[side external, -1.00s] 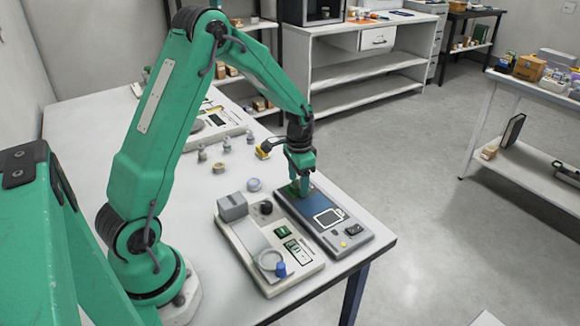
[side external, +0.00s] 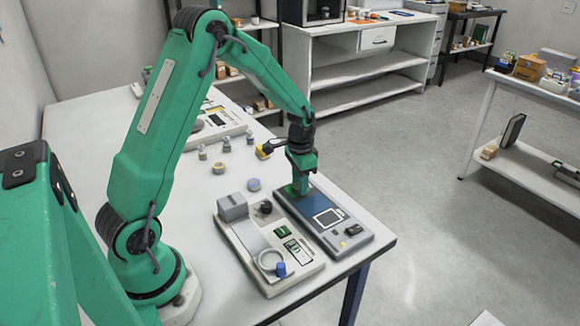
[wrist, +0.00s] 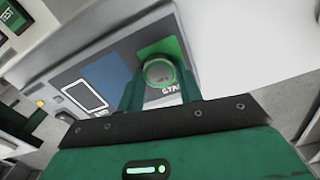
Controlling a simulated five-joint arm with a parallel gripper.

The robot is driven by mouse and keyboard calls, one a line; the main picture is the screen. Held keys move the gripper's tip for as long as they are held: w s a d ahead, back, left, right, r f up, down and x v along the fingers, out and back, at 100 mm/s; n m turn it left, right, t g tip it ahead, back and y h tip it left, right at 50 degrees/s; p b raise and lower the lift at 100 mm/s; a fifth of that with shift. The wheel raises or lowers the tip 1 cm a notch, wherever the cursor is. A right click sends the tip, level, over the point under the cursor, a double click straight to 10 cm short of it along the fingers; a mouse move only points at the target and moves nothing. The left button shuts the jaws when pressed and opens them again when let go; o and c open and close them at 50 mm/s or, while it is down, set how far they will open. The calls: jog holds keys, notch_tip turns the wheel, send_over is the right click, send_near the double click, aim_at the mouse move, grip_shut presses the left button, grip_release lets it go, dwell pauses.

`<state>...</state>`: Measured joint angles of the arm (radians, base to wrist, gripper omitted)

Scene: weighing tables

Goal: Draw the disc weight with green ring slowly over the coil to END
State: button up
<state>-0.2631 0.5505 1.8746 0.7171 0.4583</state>
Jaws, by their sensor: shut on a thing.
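The disc weight with green ring (wrist: 158,73) is between my two fingers in the wrist view, over the green patch (wrist: 150,49) with partly covered lettering that begins "STA". My gripper (wrist: 161,84) is shut on it. In the side external view my gripper (side external: 301,187) is low at the far left end of the blue-topped device (side external: 341,241), and the weight cannot be made out there. I cannot read an END mark.
A pale instrument (side external: 238,231) with a ring and blue knob stands left of the device. A blue-grey disc (side external: 254,184) and several small weights (side external: 219,168) lie behind it. Another scale (side external: 217,124) is farther back. The table edge is close on the right.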

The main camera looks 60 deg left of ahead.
aim_at(329, 218)
jog(key=shift+d, duration=6.6)
jog(key=o, duration=1.2)
jog(key=shift+r, duration=0.2)
jog(key=shift+r, duration=3.75)
